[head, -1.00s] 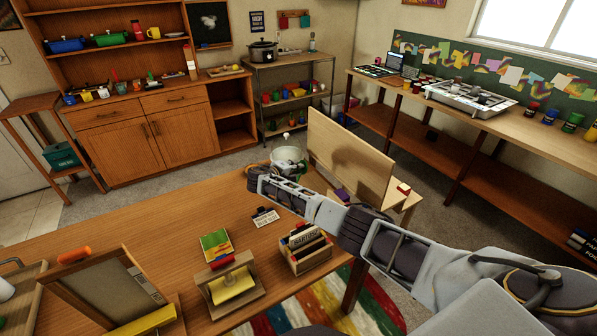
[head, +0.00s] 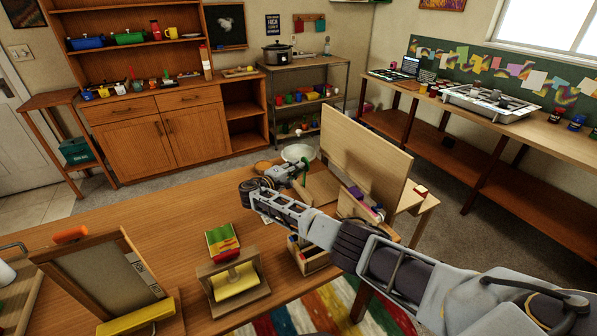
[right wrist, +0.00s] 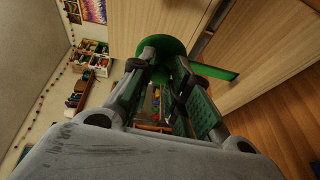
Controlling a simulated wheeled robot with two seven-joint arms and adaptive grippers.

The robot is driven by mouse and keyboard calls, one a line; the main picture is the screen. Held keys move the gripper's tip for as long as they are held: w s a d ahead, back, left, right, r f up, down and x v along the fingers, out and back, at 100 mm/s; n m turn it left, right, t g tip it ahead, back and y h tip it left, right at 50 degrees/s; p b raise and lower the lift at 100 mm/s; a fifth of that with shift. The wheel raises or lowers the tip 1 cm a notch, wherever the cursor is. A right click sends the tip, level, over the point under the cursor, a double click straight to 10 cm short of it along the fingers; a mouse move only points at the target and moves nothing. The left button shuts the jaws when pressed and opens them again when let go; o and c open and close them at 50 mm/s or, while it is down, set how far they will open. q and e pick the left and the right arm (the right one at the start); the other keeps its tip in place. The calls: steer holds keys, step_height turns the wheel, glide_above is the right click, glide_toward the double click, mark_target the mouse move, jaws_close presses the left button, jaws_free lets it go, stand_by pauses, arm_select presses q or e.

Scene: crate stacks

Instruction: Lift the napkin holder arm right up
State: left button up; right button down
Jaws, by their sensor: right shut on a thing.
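The likely napkin holder (head: 208,287) is a wooden stand on the near table, with yellow napkins (head: 236,281) and a dark red piece (head: 227,256) above them. My right gripper (head: 299,168) is well beyond it, near the white bowl and the upright board. It is shut on a green thing, whose round green plate (right wrist: 160,44) shows at the fingertips in the right wrist view. The rest of that thing is largely hidden by the fingers. My left gripper is not in view.
An upright wooden board (head: 362,150) stands right of my right gripper. The white bowl (head: 297,152) is just behind it. A framed stand (head: 95,275) is at the near left. My right forearm partly covers a wooden box (head: 312,263). The table's left middle is clear.

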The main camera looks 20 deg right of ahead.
steer(key=shift+a+f, duration=0.15)
steer(key=shift+a, duration=0.55)
steer(key=c, duration=1.6)
jaws_free()
steer(key=shift+c, duration=0.2)
steer(key=o, duration=0.3)
steer(key=shift+w+f, duration=0.1)
steer(key=shift+f, duration=0.05)
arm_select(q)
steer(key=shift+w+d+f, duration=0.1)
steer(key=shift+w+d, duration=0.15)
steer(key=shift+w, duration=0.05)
arm_select(e)
steer(key=shift+o, duration=0.2)
steer(key=v, duration=1.2)
steer(key=shift+d+r, duration=0.1)
steer(key=shift+r, duration=0.1)
